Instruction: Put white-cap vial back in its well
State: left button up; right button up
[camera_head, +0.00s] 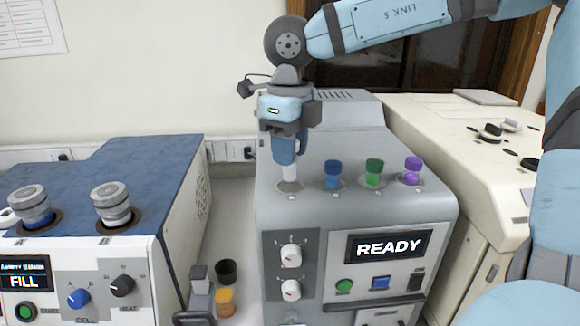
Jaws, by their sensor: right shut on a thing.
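My right gripper (287,157) points straight down over the left end of the grey machine's (355,208) top and is shut on the white-cap vial (289,173). The white vial is upright, under the fingertips, at the leftmost well (289,187). I cannot tell how deep it sits in the well. To its right, a blue-cap vial (333,169), a green-cap vial (374,166) and a purple-cap vial (413,164) stand in their wells in a row. My left gripper is not in view.
The grey machine's screen (388,246) reads READY. A blue-topped machine (150,170) with two silver-capped ports stands at left. A cream machine (450,130) is at right.

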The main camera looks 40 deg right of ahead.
aim_at(290, 171)
notch_tip(290, 171, down, 4)
jog(key=shift+s+r, duration=0.1)
jog(key=shift+r, duration=0.15)
jog(key=shift+f, duration=0.4)
jog(key=shift+f, duration=0.15)
jog(key=o, duration=1)
